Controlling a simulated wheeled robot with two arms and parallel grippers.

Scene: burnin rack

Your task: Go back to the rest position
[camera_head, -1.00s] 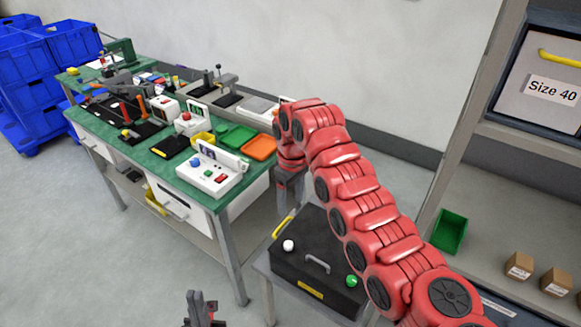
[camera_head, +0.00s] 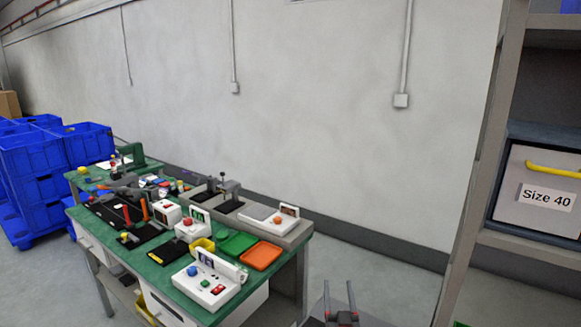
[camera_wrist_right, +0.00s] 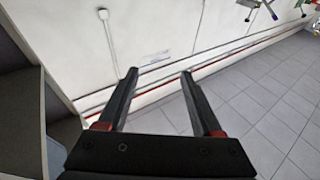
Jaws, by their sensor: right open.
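My right gripper (camera_head: 340,302) shows at the bottom of the head view, right of the workbench, with its two dark fingers pointing up. In the right wrist view its fingers (camera_wrist_right: 160,88) are apart with nothing between them. The rest of my right arm is out of the head view. My left gripper is not in the head view now.
A green-topped workbench (camera_head: 163,279) with trays, a white control box (camera_head: 208,284) and tools stands at left. Blue crates (camera_head: 35,168) are stacked behind it. A shelf with a "Size 40" drawer (camera_head: 540,192) stands at right. Tiled floor (camera_wrist_right: 275,100) is clear.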

